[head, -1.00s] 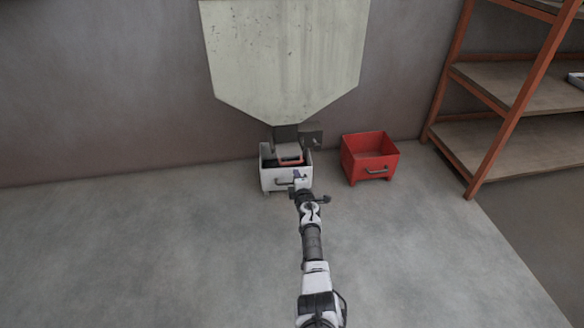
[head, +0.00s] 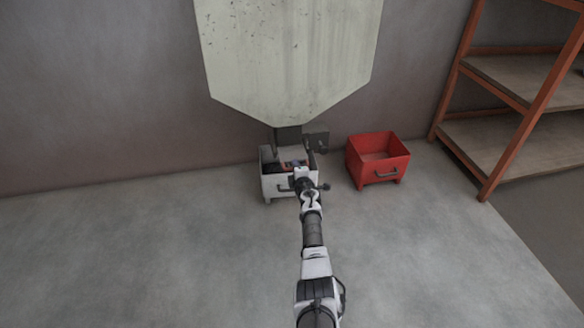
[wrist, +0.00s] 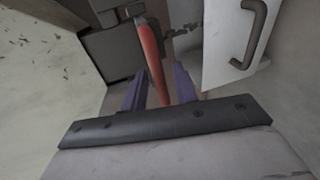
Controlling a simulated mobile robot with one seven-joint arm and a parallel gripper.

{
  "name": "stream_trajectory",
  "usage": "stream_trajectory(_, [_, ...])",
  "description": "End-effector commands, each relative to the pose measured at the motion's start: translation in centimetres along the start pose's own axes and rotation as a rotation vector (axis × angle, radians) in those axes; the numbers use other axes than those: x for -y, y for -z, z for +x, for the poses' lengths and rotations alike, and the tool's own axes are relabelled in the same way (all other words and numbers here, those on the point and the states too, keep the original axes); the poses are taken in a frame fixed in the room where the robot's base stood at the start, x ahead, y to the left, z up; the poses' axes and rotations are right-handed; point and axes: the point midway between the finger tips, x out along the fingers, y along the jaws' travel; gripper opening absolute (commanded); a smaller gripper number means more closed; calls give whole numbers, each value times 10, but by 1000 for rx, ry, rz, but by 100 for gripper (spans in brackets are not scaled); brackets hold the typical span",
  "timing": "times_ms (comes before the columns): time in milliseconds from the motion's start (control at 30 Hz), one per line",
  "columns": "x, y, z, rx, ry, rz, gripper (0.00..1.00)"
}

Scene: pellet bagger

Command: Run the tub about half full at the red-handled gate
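The white tub (head: 274,187) stands on the floor under the hopper's dark outlet (head: 288,138), its handle facing me. It also shows at the upper right of the wrist view (wrist: 222,45). Its inside looks dark, and I cannot tell its fill level. The gate's red handle (wrist: 152,55) reaches down between my fingers in the wrist view. My gripper (wrist: 158,85) is open, with a purple finger on each side of the handle and gaps showing. In the head view my gripper (head: 296,165) is over the tub and hides most of the red handle.
The pale hopper (head: 290,60) hangs above the tub against the wall. A red tub (head: 378,165) stands on the floor just to the right. An orange-framed shelf (head: 515,130) is farther right. The floor (head: 150,250) to the left is clear.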

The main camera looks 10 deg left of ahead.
Motion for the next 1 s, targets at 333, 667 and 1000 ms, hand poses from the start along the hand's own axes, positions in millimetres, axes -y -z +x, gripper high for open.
stream_trajectory(333, [1,-3,1,1,0,1,29])
stream_trajectory(667, [1,-2,1,1,0,0,0])
stream_trajectory(1000, [1,-2,4,0,-1,0,0])
